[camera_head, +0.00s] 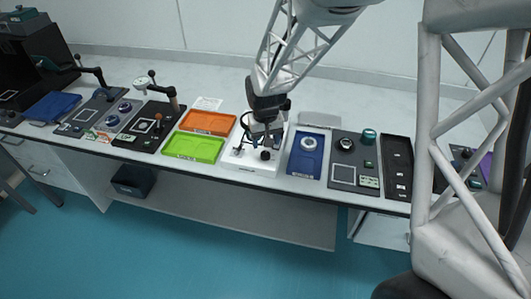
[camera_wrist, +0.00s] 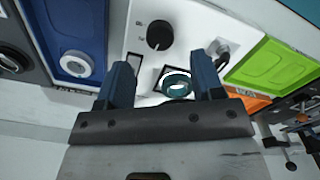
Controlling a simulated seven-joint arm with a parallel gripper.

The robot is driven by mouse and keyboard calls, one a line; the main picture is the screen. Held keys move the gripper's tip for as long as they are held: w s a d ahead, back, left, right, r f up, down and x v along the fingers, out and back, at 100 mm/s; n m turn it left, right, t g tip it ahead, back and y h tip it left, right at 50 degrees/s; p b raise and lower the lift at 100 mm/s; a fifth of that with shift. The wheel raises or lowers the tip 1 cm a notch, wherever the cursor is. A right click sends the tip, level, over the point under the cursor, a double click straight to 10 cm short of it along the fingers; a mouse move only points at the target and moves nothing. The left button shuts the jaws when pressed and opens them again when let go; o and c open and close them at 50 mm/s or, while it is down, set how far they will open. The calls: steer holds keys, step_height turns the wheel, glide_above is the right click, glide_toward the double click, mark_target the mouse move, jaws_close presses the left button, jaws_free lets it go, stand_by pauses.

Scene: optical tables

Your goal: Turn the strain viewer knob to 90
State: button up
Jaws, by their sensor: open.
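The strain viewer appears to be the white device (camera_head: 238,158) at the middle of the bench; its white panel (camera_wrist: 186,36) also shows in the wrist view. A round black knob (camera_wrist: 160,35) with a light pointer line sits on the panel, with small, unreadable marks beside it. The knob also shows in the head view (camera_head: 265,155). My gripper (camera_wrist: 160,62) is open and empty above the device. Its fingertips are apart from the knob, which lies beyond them in the wrist view. A teal ring (camera_wrist: 177,86) on the device shows between the fingers.
Green (camera_head: 193,147) and orange (camera_head: 208,123) trays lie left of the device. A blue tray (camera_head: 304,164) with a white ring lies close on its right, then a dark panel (camera_head: 343,175) with knobs. A metal post (camera_wrist: 222,48) stands beside the knob.

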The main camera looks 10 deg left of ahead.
mark_target(265, 153)
steer(key=shift+f, duration=3.05)
steer(key=c, duration=0.9)
